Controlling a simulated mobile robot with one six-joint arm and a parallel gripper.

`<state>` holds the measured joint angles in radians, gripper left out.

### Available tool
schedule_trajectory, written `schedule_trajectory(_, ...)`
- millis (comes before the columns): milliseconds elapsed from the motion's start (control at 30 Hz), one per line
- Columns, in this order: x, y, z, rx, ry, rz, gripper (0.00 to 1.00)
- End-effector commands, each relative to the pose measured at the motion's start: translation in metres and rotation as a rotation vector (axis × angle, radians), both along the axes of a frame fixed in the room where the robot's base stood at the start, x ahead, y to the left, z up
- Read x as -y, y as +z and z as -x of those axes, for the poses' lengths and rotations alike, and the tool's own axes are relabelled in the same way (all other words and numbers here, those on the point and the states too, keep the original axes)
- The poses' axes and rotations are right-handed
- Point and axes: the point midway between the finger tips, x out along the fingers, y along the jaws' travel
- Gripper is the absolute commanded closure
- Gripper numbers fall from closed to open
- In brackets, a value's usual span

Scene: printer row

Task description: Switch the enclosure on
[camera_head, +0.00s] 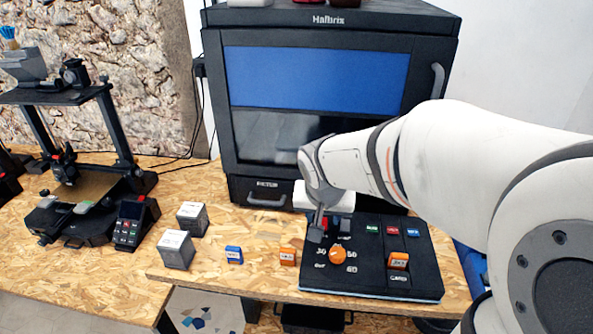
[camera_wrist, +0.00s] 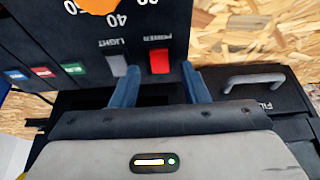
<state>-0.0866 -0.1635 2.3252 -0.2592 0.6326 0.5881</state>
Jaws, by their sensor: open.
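The enclosure (camera_head: 226,140) is a large black cabinet marked Halbrix, with a blue band and dark window. Its black control panel (camera_head: 430,262) lies on the bench in front. The red switch marked POWER (camera_wrist: 159,61) is beside a grey switch marked LIGHT (camera_wrist: 117,66). In the head view the red switch (camera_head: 324,222) is partly hidden by my gripper (camera_head: 318,228). My gripper (camera_wrist: 161,84) is open and empty, its two blue-grey fingers over the panel edge near the POWER switch. I cannot tell whether the fingers touch the panel.
The panel also bears an orange dial (camera_head: 337,255), an orange switch (camera_head: 398,261) and green, red and blue switches (camera_head: 392,231). Two grey boxes (camera_head: 175,250), a blue block (camera_head: 234,254) and an orange block (camera_head: 287,257) stand left. A 3D printer (camera_head: 85,97) is farther left.

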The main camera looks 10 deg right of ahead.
Motion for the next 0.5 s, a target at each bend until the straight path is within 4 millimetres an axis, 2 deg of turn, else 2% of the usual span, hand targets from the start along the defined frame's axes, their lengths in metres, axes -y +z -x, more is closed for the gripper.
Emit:
schedule_trajectory(133, 0.0011, -0.0101, -0.0036, -0.001, 0.0, -0.001, 0.59)
schedule_trajectory(400, 0.0009, -0.012, -0.0044, 0.0, 0.001, -0.001, 0.59)
schedule_trajectory(500, 0.0008, -0.0119, -0.0042, 0.0, 0.002, -0.001, 0.66)
